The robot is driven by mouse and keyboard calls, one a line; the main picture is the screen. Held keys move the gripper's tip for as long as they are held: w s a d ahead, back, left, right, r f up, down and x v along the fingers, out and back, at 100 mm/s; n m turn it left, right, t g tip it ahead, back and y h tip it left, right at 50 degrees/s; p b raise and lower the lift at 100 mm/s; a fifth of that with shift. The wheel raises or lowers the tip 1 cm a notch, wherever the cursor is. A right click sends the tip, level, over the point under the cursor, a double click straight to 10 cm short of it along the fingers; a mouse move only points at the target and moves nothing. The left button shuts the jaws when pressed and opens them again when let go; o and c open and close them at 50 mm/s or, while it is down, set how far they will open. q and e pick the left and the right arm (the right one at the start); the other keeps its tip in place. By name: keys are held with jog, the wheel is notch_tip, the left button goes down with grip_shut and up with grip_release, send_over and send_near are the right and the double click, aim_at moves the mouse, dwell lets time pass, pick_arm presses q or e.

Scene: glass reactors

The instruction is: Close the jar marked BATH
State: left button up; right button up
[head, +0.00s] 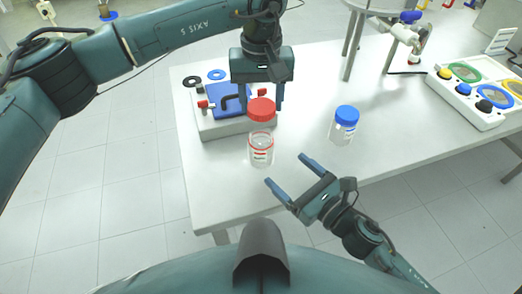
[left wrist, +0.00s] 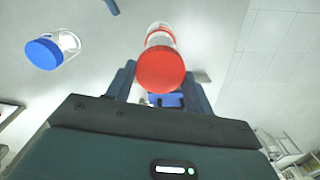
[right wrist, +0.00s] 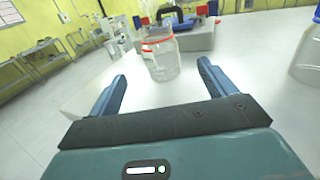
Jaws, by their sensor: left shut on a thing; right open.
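A clear glass jar (head: 261,152) with a red neck ring and a small label stands upright and open near the table's front edge; I cannot read its label. My left gripper (head: 262,104) is shut on a red lid (head: 261,110), held just above and apart from the jar's mouth. In the left wrist view the lid (left wrist: 160,68) covers part of the jar (left wrist: 160,36). My right gripper (head: 288,170) is open and empty, close to the front right of the jar. In the right wrist view the jar (right wrist: 161,56) stands ahead, beyond the fingertips.
A second jar with a blue lid (head: 346,115) stands to the right. A grey device with a blue top (head: 222,127) sits behind the red-ringed jar. A box with colored rings (head: 470,97) is far right. The table (head: 215,190) is bare at front left.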

aim_at(270, 154)
jog(key=x, duration=1)
jog(key=shift+a, duration=0.1)
jog(key=c, duration=1.4)
pick_arm(q)
jog(key=shift+f, duration=2.5)
pick_arm(e)
jog(key=shift+c, duration=0.2)
pick_arm(q)
jog(key=shift+f, duration=0.9)
jog(key=shift+f, duration=0.5)
